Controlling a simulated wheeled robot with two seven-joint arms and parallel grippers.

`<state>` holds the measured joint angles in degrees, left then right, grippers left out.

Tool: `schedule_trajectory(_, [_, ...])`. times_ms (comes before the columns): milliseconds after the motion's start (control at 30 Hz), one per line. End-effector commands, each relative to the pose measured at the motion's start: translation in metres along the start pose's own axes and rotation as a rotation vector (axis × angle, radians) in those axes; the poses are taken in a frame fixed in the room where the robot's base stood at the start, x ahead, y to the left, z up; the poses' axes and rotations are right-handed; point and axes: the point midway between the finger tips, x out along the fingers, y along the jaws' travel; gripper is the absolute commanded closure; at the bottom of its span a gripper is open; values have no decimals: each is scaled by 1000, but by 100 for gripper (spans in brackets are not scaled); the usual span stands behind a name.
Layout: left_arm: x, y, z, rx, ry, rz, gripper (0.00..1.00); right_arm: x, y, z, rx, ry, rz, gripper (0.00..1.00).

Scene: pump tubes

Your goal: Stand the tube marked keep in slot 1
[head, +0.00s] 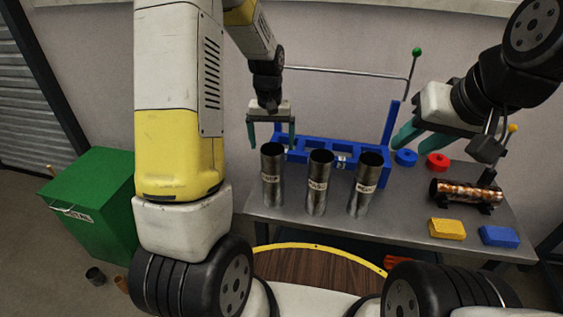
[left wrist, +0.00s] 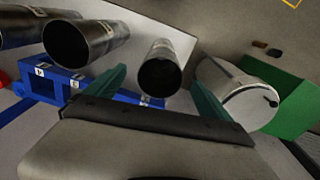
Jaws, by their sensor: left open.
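Three dark metal tubes stand upright in a row on the grey table: the left tube (head: 272,180), the middle tube (head: 318,185) and the right tube (head: 363,190). Each has a pale label too small to read, so I cannot tell which says keep. The blue rack (head: 345,160) is behind them; its slot numbers are unclear. My left gripper (head: 271,143) is open, fingers pointing down, just behind the left tube. In the left wrist view, one tube (left wrist: 168,62) shows between the open fingers, not gripped. My right gripper (head: 420,145) looks open and empty, right of the rack.
Blue ring (head: 405,157) and red ring (head: 437,161) lie right of the rack. A copper-coloured cylinder (head: 465,192) lies on black supports. Yellow block (head: 447,229) and blue block (head: 499,236) are near the front edge. A green bin (head: 95,205) stands on the floor at left.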

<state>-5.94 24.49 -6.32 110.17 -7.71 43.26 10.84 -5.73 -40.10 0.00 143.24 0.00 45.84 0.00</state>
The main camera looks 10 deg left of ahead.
Motion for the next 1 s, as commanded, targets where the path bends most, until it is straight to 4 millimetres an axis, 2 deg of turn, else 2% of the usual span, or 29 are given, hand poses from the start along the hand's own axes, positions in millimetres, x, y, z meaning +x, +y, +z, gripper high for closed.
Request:
schedule_trajectory(33, [14, 0, -4, -2, -18, -10, 7, 0, 0, 0, 0, 0, 0, 64])
schedule_trajectory(100, [24, -1, -8, -5, -29, -19, 7, 0, 0, 0, 0, 0, 0, 64])
schedule_trajectory(567, [73, -3, -6, -6, -44, -27, 7, 0, 0, 0, 0, 0, 0, 64])
schedule_trajectory(733, [99, -4, -2, -6, -45, -27, 7, 0, 0, 0, 0, 0, 0, 64])
schedule_trajectory(867, [111, -4, -2, -6, -43, -27, 7, 0, 0, 0, 0, 0, 0, 64])
schedule_trajectory(1000, [113, -4, -3, -6, -41, -26, 7, 0, 0, 0, 0, 0, 0, 64])
